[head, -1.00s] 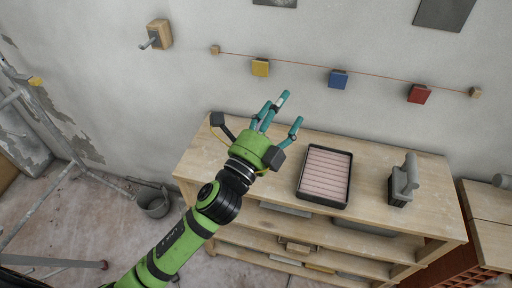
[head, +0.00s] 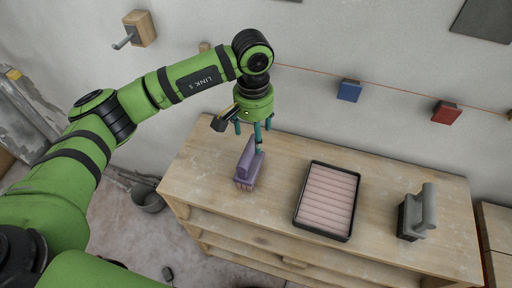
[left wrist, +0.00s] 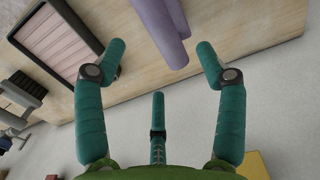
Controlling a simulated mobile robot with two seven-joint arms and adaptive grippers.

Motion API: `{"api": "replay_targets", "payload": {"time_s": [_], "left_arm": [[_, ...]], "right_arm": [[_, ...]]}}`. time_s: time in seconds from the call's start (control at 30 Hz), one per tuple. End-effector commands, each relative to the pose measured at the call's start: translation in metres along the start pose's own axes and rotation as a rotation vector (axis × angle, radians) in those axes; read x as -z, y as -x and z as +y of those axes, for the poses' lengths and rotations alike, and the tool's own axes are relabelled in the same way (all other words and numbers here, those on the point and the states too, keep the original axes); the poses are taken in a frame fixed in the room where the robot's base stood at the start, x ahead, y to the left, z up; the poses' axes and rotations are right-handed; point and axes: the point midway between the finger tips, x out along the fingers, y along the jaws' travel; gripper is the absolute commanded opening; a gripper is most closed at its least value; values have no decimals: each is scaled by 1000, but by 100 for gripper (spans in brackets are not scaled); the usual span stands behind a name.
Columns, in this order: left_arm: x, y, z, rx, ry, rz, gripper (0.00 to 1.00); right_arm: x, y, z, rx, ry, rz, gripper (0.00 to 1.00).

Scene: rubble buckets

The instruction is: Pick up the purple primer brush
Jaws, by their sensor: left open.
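In the left wrist view the brush (left wrist: 165,28) shows as a purple handle beyond the fingertips, above the gap between the left gripper's spread fingers (left wrist: 160,75). Nothing is between the fingers. My right gripper is not in view.
A black tray with a pink ribbed insert (head: 298,214) lies on the wooden top (head: 385,180). A grey-handled tool (head: 416,212) stands to its right. Blue (head: 348,90) and red (head: 445,112) blocks hang along a string on the wall behind. A bucket (head: 147,197) sits on the floor at left.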

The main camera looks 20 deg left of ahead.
Motion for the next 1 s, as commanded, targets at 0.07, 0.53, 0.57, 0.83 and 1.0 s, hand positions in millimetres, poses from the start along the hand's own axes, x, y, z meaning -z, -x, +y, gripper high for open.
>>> {"api": "replay_targets", "payload": {"time_s": [0.07, 0.53, 0.57, 0.83, 1.0], "left_arm": [[0, -3, -4, 19, -4, -4, 71], [-5, -61, -4, 15, -4, -6, 71], [-4, -63, -4, 15, -4, -4, 71], [-4, -69, -4, 14, -5, -1, 71], [-4, -69, -4, 14, -5, -1, 7]], "right_arm": [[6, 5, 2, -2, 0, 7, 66], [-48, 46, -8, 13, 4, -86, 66], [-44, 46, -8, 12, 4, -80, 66], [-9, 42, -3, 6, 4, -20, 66], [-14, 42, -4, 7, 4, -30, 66]]}}
